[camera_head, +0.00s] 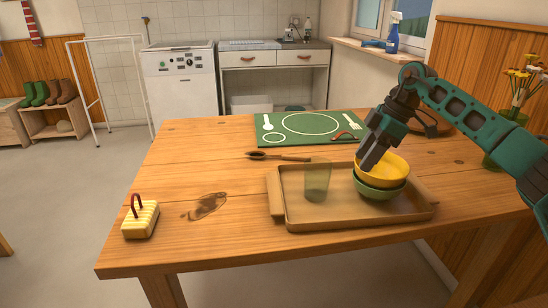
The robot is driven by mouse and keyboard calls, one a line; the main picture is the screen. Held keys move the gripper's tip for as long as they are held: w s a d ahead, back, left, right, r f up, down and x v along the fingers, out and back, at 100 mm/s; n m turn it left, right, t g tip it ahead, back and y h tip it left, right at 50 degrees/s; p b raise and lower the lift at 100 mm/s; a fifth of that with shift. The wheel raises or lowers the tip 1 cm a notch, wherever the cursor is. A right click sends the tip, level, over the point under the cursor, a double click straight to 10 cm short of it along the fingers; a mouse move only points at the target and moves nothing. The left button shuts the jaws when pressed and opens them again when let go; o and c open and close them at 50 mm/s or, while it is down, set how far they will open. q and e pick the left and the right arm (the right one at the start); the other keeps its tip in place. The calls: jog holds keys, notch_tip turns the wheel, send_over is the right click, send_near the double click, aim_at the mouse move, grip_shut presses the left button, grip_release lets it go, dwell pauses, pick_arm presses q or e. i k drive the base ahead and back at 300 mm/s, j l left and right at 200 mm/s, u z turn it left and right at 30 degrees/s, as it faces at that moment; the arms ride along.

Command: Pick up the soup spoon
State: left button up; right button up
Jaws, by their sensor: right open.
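A wooden spoon (290,158), the only loose spoon I see, lies on the table between the tray and the green mat. Its dark bowl end points left and its handle points right. My right gripper (370,160) comes in from the right with its fingers pointing down. It is open and appears empty, in front of the left part of the yellow bowl, to the right of the spoon and apart from it. Whether its fingertips touch the bowl I cannot tell. My left gripper is not in view.
A brown tray (335,217) holds a greenish glass (317,180) and a yellow bowl (388,168) inside a green bowl (379,190). A green place mat (285,136) lies behind. A yellow striped block (140,220) with a loop stands at left, near a dark stain (205,206).

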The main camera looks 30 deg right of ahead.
aim_at(255, 154)
jog(key=i, duration=0.85)
